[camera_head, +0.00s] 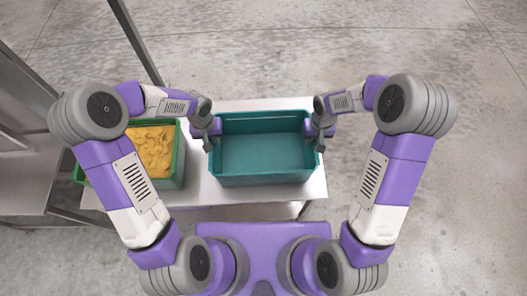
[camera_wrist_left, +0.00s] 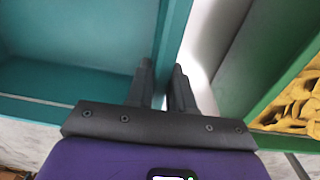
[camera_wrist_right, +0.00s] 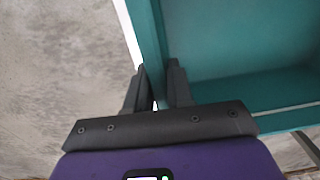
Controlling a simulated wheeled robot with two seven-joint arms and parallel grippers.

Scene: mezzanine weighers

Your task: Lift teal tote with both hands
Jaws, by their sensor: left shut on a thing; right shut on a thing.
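The teal tote (camera_head: 262,180) is an open, empty box on the metal table, seen in the middle of the head view. My left gripper (camera_head: 211,140) is at the tote's left wall. In the left wrist view its fingers (camera_wrist_left: 162,75) are shut on that wall, one inside and one outside. My right gripper (camera_head: 317,140) is at the tote's right wall. In the right wrist view its fingers (camera_wrist_right: 156,75) straddle that wall and are shut on it. The tote looks level. I cannot tell whether its base touches the table.
A green crate (camera_head: 178,165) filled with yellow pieces stands left of the tote, with a narrow gap between them. The metal table (camera_head: 240,195) ends close to the tote's right side. A grey metal frame (camera_head: 138,45) stands at the left. Bare concrete floor (camera_head: 440,60) lies beyond.

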